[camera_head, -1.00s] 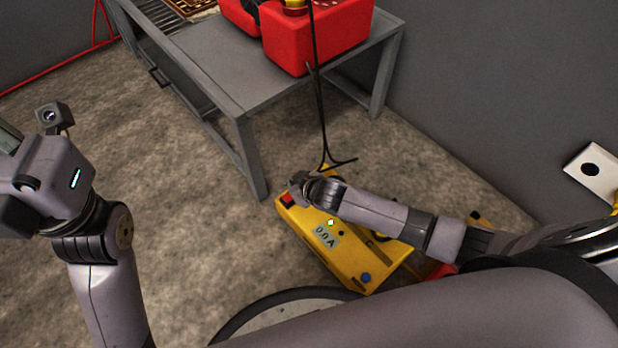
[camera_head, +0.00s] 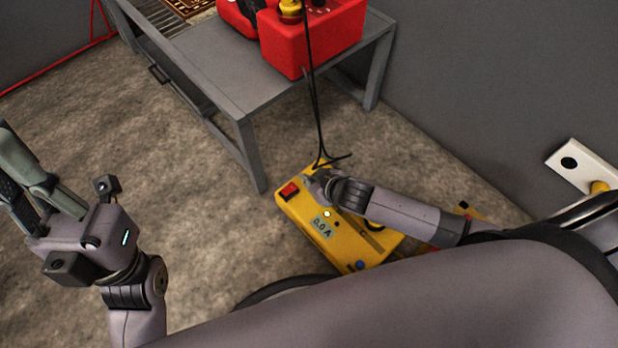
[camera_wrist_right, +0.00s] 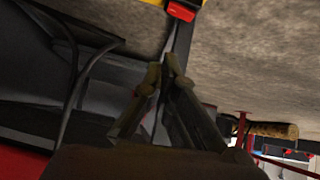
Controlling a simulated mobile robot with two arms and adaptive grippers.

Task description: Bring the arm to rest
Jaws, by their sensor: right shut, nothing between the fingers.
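My right gripper (camera_head: 312,178) is small and foreshortened in the head view, at the end of the arm from the right. It sits in front of the far end of a yellow box in the picture; touching or apart is unclear. In the right wrist view its fingers (camera_wrist_right: 160,73) meet at the tips with nothing between them. My left gripper (camera_head: 28,178) is at the left edge of the head view, fingers towards the upper left. Its tips run near the frame edge, so its opening is unclear.
The yellow box (camera_head: 345,246) with a red switch (camera_head: 289,190) lies on the floor. A grey table (camera_head: 225,85) carries a red container (camera_head: 310,45). A black cable (camera_head: 309,100) hangs beside the right gripper.

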